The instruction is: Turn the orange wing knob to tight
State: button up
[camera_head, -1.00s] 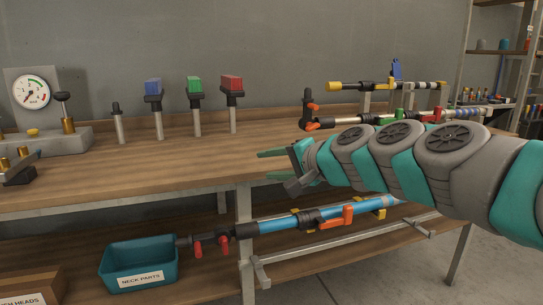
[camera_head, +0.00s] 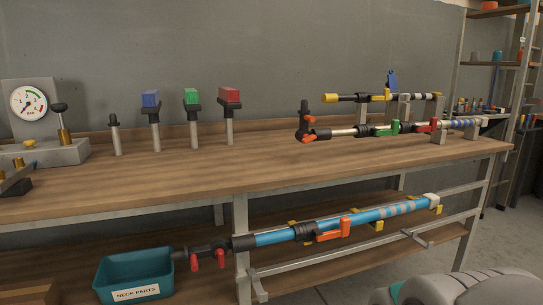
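An orange wing-shaped part (camera_head: 333,229) sits on the black collar of a blue pole (camera_head: 390,214), which lies in yellow-lined rests under the bench top. Its wing points left to right, roughly along the pole. Smaller orange parts (camera_head: 309,139) show on the black head at the left end of a pole on the bench top. I cannot tell from the view how tight any of them is. My gripper is out of view; only a grey and teal piece of my arm shows at the lower right corner.
The bench top (camera_head: 200,170) holds a pressure gauge (camera_head: 28,104), upright posts with blue, green and red blocks, and two poles in grey stands. A teal bin (camera_head: 135,272) labelled NECK PARTS stands at the lower left. A metal leg (camera_head: 241,240) stands before the blue pole.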

aim_at(307, 138)
jog(key=i+l+u, duration=0.1)
jog(key=l+u, duration=0.25)
jog(key=l, duration=0.4)
jog(key=l+u, duration=0.4)
jog(key=l, duration=0.35)
jog(key=l+u, duration=0.35)
jog(key=l, duration=0.4)
jog(key=k, duration=0.05)
